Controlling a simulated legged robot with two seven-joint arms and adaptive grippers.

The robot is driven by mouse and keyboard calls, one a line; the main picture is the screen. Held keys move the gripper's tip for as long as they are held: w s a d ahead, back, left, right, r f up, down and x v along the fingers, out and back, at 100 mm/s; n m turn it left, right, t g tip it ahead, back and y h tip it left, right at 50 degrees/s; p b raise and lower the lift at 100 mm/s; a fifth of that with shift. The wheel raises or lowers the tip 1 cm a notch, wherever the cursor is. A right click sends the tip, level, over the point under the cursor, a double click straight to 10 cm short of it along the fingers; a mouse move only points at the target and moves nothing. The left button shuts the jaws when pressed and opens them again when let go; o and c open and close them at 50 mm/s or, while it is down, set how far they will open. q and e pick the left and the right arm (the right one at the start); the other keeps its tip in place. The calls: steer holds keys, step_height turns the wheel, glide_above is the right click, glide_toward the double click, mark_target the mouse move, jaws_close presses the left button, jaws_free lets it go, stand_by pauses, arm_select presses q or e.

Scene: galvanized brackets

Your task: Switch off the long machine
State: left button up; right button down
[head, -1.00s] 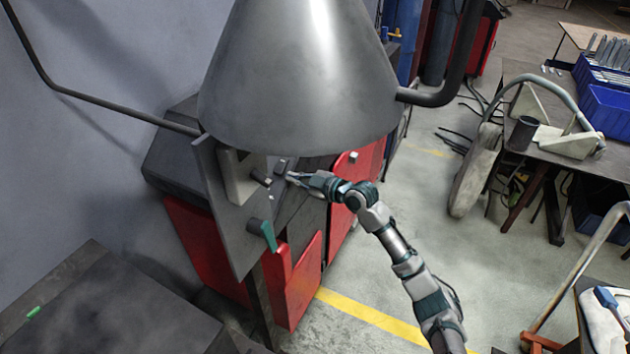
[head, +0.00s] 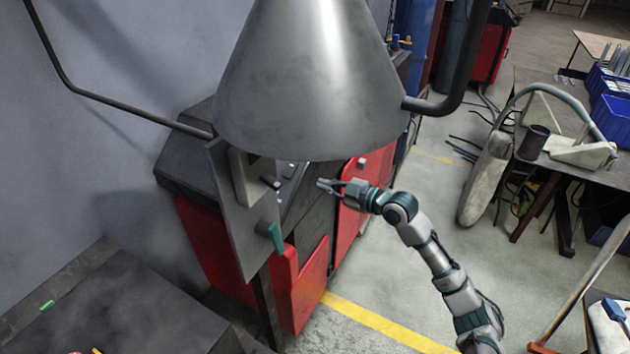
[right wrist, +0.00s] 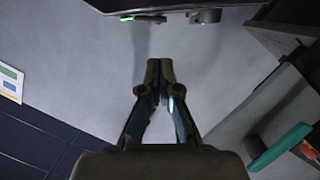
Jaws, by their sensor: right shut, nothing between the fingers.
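The long machine (head: 313,285), red and dark grey, stands against the wall, partly hidden by a big grey metal hood (head: 310,90). A grey upright plate (head: 232,215) at its near end carries a dark knob (head: 270,182) and a green-tipped lever (head: 271,236). A green-tipped part (right wrist: 280,147) also shows at lower right in the right wrist view. My right gripper (head: 322,184) is shut and empty, just right of the plate and apart from the knob and lever. Its closed fingertips (right wrist: 160,68) point at open space. My left gripper is out of view.
A dark bench (head: 110,310) is at lower left. A worktable with blue bins (head: 610,118) and a curved-handled tool stands at right. Yellow-lined floor (head: 385,325) is clear between. The hood hangs just above my right gripper.

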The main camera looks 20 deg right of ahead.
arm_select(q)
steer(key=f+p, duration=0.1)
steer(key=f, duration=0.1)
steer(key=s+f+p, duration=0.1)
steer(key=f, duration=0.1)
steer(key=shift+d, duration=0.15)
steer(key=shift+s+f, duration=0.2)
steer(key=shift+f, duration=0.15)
arm_select(e)
steer(key=shift+m, duration=0.4)
steer(key=a+r, duration=0.1)
steer(key=w+a+r, duration=0.1)
steer(key=r, duration=0.1)
steer(key=shift+w+a+r, duration=0.15)
steer(key=shift+a+r, duration=0.05)
steer(key=shift+a, duration=0.15)
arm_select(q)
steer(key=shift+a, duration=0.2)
arm_select(e)
steer(key=shift+a, duration=0.1)
